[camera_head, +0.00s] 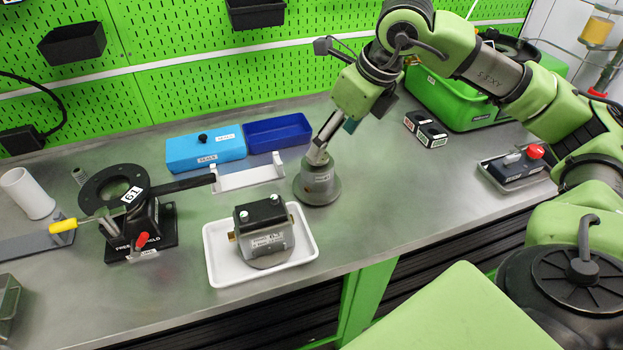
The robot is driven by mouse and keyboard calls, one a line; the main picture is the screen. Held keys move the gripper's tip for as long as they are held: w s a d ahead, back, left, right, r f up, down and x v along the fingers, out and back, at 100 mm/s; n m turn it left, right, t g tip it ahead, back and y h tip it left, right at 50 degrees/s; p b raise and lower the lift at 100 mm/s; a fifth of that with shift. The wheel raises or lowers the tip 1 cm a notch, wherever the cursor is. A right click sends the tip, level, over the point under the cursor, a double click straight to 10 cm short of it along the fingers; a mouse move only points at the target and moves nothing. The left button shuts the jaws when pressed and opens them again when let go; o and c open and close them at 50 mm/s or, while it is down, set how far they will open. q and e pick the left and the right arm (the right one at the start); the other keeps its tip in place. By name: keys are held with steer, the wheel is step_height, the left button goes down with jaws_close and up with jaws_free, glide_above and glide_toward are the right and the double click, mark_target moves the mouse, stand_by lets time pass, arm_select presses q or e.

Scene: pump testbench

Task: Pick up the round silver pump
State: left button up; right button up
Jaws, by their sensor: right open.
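The round silver pump (318,190) stands upright on the steel bench, with a wide round base and a narrower top part. My right gripper (321,146) comes down from the upper right, with its fingers at the top of the pump. It is open. The fingers overlap the pump's top in the picture, so I cannot tell whether they touch it. The pump's upper end is partly hidden. My left gripper is not in view.
A white tray (215,262) with a boxy metal pump (264,234) stands at the front left of the round pump. A white bracket (247,179), a blue box (205,150) and a dark blue bin (277,133) are behind. A black fixture (142,233) stands left.

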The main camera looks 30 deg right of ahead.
mark_target(322, 160)
steer(key=p+x, duration=0.1)
steer(key=x, duration=0.7)
steer(key=shift+f, duration=0.2)
steer(key=x, duration=0.1)
steer(key=p+x, duration=0.1)
steer(key=x, duration=0.1)
steer(key=p+x, duration=0.1)
steer(key=shift+w+d+f, duration=0.1)
steer(key=shift+d+f, duration=0.2)
steer(key=shift+f, duration=0.1)
steer(key=shift+w+f, duration=0.15)
steer(key=shift+f, duration=0.15)
jaws_close()
steer(key=shift+w+r, duration=0.2)
steer(key=shift+r, duration=0.05)
